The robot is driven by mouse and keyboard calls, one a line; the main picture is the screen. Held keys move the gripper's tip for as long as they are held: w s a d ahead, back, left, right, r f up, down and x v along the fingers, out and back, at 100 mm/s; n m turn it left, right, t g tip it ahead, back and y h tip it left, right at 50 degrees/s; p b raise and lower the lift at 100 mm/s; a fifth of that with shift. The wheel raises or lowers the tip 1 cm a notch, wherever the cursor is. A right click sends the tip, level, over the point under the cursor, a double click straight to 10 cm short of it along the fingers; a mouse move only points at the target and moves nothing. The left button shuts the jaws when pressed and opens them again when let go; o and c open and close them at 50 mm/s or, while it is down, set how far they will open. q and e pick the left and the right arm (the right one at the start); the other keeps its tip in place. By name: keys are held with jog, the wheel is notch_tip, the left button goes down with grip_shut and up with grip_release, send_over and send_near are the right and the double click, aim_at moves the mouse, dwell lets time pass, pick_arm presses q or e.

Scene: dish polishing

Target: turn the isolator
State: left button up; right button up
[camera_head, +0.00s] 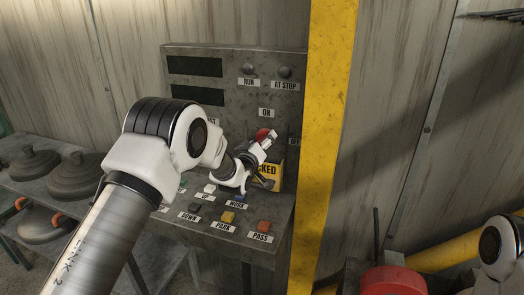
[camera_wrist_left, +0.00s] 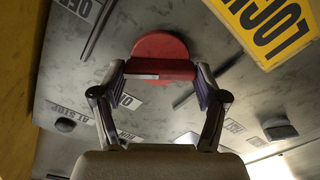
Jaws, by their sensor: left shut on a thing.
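The isolator is a round red knob with a raised bar across it (camera_head: 263,134), on the upright face of the grey control panel. It also shows in the left wrist view (camera_wrist_left: 160,46). My left gripper (camera_head: 268,142) is at the knob. In the left wrist view its two fingers (camera_wrist_left: 160,76) are on either side of the red bar, shut on it. A white line shows on the bar. Part of the knob is hidden by the fingers in the head view. My right gripper is out of view; only a piece of my right arm shows at the lower right.
A yellow "LOCKED" sign (camera_head: 269,172) is close beside the knob and partly behind my gripper. The panel's sloped desk (camera_head: 185,232) carries several labelled buttons, including PARK and PASS. A yellow post (camera_head: 325,120) stands just right. Dark dishes (camera_head: 75,175) sit on a left shelf.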

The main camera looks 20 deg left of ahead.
pick_arm(q)
jog(key=n+b, duration=0.2)
jog(key=n, duration=0.1)
jog(key=n+b, duration=0.2)
jog(key=n, duration=0.2)
jog(key=n+b, duration=0.2)
jog(key=n, duration=0.1)
jog(key=shift+a+f+n+b, duration=0.1)
jog(key=shift+f+n+b, duration=0.2)
jog(key=shift+b, duration=0.1)
jog(key=shift+r, duration=0.15)
jog(key=o, duration=1.2)
jog(key=shift+c, duration=0.2)
jog(key=s, duration=1.2)
jog(key=shift+a, duration=0.15)
jog(key=shift+f, duration=0.2)
